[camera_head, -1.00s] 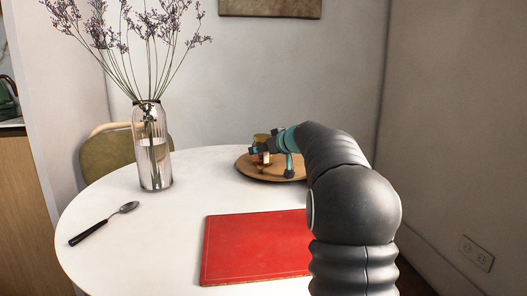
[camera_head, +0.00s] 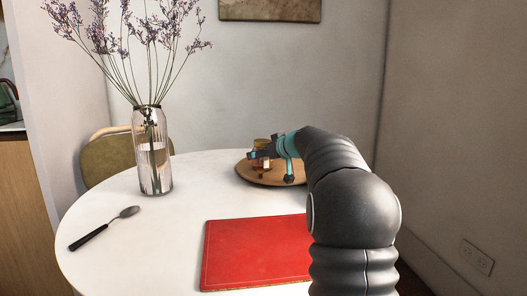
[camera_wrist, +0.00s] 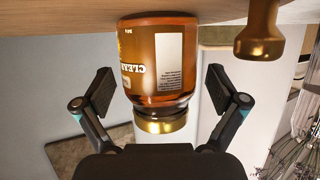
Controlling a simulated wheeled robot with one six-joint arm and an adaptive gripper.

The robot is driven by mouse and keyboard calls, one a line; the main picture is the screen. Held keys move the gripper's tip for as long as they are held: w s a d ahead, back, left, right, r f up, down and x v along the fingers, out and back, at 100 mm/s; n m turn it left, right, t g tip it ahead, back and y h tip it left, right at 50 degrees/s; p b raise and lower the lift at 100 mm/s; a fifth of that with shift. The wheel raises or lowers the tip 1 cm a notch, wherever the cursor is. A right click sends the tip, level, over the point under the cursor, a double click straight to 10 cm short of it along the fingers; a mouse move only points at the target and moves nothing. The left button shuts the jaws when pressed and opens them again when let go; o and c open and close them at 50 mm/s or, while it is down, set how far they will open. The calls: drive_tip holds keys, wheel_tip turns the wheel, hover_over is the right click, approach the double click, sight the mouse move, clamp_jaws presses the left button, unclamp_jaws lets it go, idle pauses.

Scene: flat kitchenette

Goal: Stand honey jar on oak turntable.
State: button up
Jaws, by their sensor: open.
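The honey jar (camera_wrist: 155,60) is amber with a pale label and a gold lid. It fills the middle of the wrist view, which is upside down. It stands upright, its base against the wooden top of the oak turntable (camera_wrist: 60,14). The round turntable (camera_head: 247,174) lies at the back of the table in the head view, where the jar (camera_head: 261,142) is mostly hidden by my gripper (camera_head: 270,165). In the wrist view my gripper (camera_wrist: 155,95) is open, with one finger on each side of the jar and visible gaps between.
A brass-coloured knobbed object (camera_wrist: 260,28) stands beside the jar. On the white table (camera_head: 150,235) are a red mat (camera_head: 258,252), a spoon (camera_head: 104,228) and a glass vase of dried flowers (camera_head: 154,165). The table's left front is mostly clear.

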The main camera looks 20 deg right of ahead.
drive_tip(key=shift+s+d, duration=0.1)
drive_tip(key=shift+s, duration=0.05)
drive_tip(key=b+v, duration=0.1)
drive_tip(key=v, duration=1)
drive_tip(key=shift+s+r+b, duration=0.25)
drive_tip(key=shift+r+b, duration=0.05)
drive_tip(key=shift+r, duration=0.1)
drive_tip(key=shift+d, duration=0.1)
